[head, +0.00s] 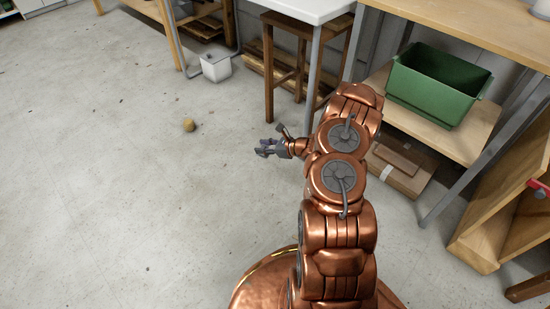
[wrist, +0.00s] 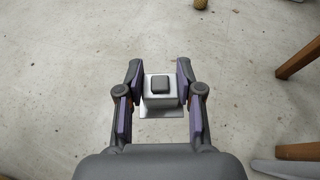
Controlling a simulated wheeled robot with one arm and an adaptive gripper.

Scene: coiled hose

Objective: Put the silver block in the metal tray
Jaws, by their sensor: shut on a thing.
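My gripper (wrist: 160,84) has its two purple-padded fingers on either side of the silver block (wrist: 160,104), which has a dark rounded square on top. The gripper is shut on the block, above bare concrete floor. In the head view my gripper (head: 266,149) is low over the floor, left of my copper arm; the block is too small to make out there. I cannot make out a metal tray in either view.
A brown ball (head: 189,125) lies on the floor. A wooden stool (head: 290,75) stands under the white table (head: 305,10), near a pale box (head: 215,67). A green bin (head: 435,85) sits on a shelf at right. The left floor is mostly clear.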

